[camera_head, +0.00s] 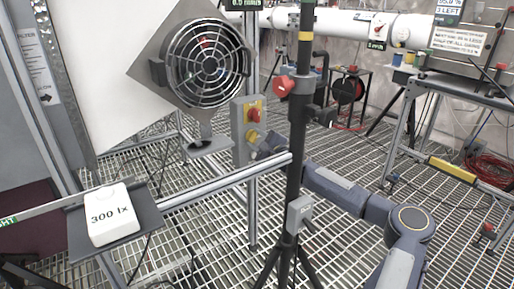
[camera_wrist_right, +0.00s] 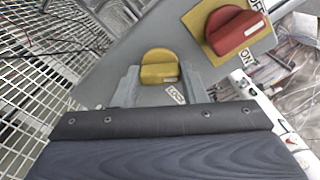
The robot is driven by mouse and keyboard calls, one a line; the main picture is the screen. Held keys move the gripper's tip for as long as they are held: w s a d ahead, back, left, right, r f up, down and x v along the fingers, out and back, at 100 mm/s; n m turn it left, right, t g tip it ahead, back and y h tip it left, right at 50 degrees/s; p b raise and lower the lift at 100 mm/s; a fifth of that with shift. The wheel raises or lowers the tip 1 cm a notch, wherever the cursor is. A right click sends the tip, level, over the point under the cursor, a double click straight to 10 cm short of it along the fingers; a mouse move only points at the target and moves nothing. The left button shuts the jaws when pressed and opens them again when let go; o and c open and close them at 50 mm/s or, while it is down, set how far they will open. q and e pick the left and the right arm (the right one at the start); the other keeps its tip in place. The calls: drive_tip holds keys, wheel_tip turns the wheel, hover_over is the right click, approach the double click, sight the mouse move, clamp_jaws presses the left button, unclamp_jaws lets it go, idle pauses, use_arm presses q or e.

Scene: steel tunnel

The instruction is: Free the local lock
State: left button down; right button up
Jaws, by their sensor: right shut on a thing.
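The local lock is a yellow knob (camera_head: 252,135) low on a grey control box (camera_head: 239,135), under a red switch knob (camera_head: 254,114) on a yellow plate. My right gripper (camera_head: 262,146) reaches the box from the right. Its grey fingers (camera_wrist_right: 160,84) stand on either side of the yellow knob, shut on it. The red knob (camera_wrist_right: 235,30) sits beside an "ON" label. My left gripper is not in view.
A caged fan (camera_head: 207,62) stands left of the box. A black tripod pole (camera_head: 297,140) with a red knob stands in front of my right forearm. A rail (camera_head: 225,183) and a tray with a "300 lx" meter (camera_head: 112,216) lie lower left.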

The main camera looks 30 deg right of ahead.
drive_tip(key=n+b, duration=0.2)
drive_tip(key=n, duration=0.1)
drive_tip(key=n+b, duration=0.1)
drive_tip(key=b, duration=0.1)
drive_tip(key=shift+f, duration=0.25)
drive_tip(key=shift+r+n+b, duration=0.15)
drive_tip(key=shift+n+b, duration=1)
drive_tip(key=shift+n, duration=0.35)
drive_tip(key=o, duration=1)
drive_tip(key=shift+r, duration=0.1)
drive_tip(key=s, duration=0.7)
drive_tip(key=shift+s+d+p, duration=0.3)
drive_tip(key=shift+s+p, duration=0.05)
drive_tip(key=shift+s, duration=0.05)
